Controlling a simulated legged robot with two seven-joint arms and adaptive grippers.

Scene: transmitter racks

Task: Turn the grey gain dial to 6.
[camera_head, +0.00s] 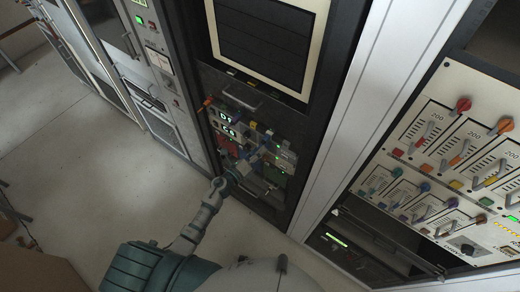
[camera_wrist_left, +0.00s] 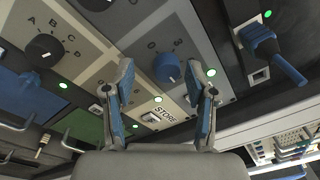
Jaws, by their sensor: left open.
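In the left wrist view a round blue-grey dial (camera_wrist_left: 167,67) with a white pointer line sits on a pale panel, with printed marks around it. I cannot tell for sure which is the grey gain dial. My left gripper (camera_wrist_left: 160,72) is open, its two blue-padded fingers on either side of the blue-grey dial in the picture; contact cannot be made out. In the head view the left gripper (camera_head: 262,151) is at the middle rack's control panel. My right gripper is not in view.
A black lettered knob (camera_wrist_left: 43,47) is at left and a blue lever (camera_wrist_left: 272,52) at right. In the head view, a rack with red and coloured levers (camera_head: 463,104) stands right; open floor (camera_head: 100,190) lies left.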

